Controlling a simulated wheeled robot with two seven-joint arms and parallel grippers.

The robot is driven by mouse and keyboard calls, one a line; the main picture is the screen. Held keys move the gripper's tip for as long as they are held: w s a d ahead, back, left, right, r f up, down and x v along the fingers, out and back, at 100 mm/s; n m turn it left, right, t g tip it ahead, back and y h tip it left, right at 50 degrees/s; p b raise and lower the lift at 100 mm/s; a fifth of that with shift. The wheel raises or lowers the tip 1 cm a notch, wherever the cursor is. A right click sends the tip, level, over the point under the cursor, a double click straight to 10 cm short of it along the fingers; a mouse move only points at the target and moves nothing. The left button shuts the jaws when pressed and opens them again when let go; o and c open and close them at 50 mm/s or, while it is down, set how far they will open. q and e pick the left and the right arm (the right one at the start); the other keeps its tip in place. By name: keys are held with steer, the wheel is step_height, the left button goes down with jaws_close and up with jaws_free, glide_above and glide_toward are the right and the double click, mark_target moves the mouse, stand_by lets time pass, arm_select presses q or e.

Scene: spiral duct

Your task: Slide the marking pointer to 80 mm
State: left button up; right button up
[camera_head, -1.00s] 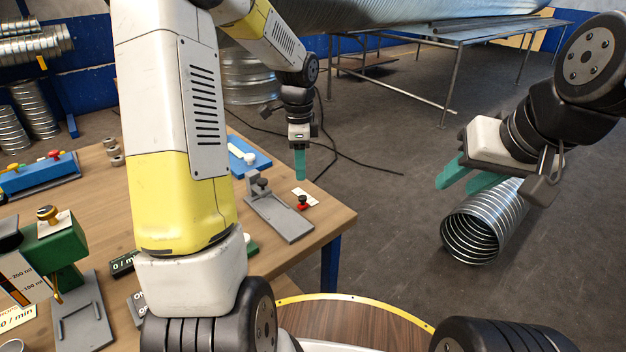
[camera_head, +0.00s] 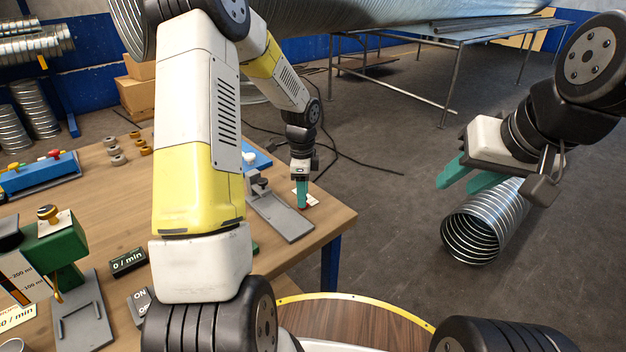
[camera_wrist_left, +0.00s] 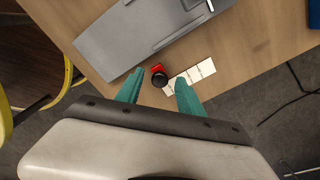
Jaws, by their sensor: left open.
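The marking pointer (camera_wrist_left: 158,76), red with a black knob, sits beside a white scale strip (camera_wrist_left: 192,74) by the grey plate (camera_wrist_left: 125,45) in the left wrist view. Its scale marks are too small to read. My left gripper (camera_wrist_left: 158,80) is open, fingers pointing down, one on either side of the knob. I cannot tell whether they touch it. In the head view my left gripper (camera_head: 301,194) hides most of the pointer; a little red shows below the fingertips. My right gripper (camera_head: 458,182) is open and empty, off the table at the right.
The grey plate also shows in the head view (camera_head: 285,218) with a block at its far end. A blue fixture (camera_head: 258,160) lies behind it. The table edge is close to the right of the scale. A metal spiral duct (camera_head: 480,225) lies on the floor.

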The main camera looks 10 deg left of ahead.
arm_select(q)
jaws_close()
stand_by(1.4)
